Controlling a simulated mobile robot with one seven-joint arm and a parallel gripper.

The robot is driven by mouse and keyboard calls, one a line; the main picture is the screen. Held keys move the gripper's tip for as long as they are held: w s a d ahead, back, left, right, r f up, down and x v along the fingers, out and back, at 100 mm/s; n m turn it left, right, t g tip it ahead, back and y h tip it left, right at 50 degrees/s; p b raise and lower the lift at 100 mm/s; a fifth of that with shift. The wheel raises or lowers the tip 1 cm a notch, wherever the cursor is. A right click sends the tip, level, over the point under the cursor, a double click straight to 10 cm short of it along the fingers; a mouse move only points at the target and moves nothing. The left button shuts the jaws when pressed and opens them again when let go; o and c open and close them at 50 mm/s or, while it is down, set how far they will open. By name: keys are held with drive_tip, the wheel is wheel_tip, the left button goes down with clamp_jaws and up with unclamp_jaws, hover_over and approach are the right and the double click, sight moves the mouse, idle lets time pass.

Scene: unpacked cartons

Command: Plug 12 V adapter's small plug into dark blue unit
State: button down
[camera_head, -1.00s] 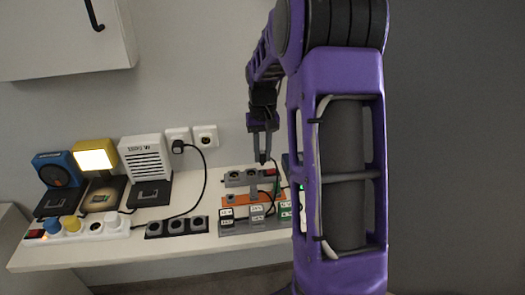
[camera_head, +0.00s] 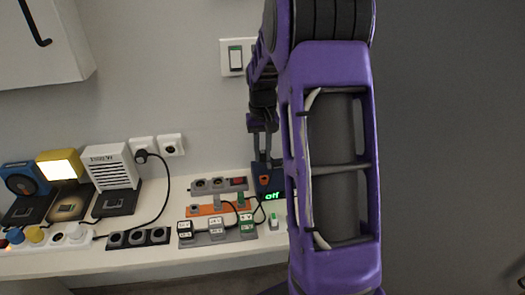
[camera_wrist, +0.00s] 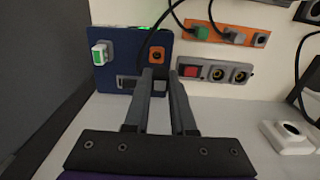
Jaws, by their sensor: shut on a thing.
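The dark blue unit (camera_head: 277,178) stands at the back of the bench, partly behind my arm. Its green display reads "off", and its orange round socket (camera_head: 264,180) faces up. In the wrist view the unit (camera_wrist: 118,73) is at upper left, and its socket (camera_wrist: 157,57) shows a dark hole just beyond my fingertips. My gripper (camera_head: 266,158) points down over the unit; it also shows in the wrist view (camera_wrist: 167,80). It is shut on the small plug, mostly hidden by the fingers, with a black cable (camera_wrist: 142,52) running from there. I see no plug seated in the socket.
Adapters (camera_head: 216,226) with unreadable labels stand on a grey strip in front. An orange strip (camera_head: 206,210) holds small plugs. A grey strip with a red switch (camera_wrist: 190,71) lies beside the unit. A green-and-white piece (camera_wrist: 100,54) sticks up on the unit.

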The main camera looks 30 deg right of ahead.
drive_tip(key=shift+d, duration=0.35)
drive_tip(key=shift+f+b, duration=2.1)
drive_tip(key=shift+f, duration=0.65)
drive_tip(key=shift+f, duration=0.75)
idle(0.8)
drive_tip(key=c, duration=0.7)
unclamp_jaws()
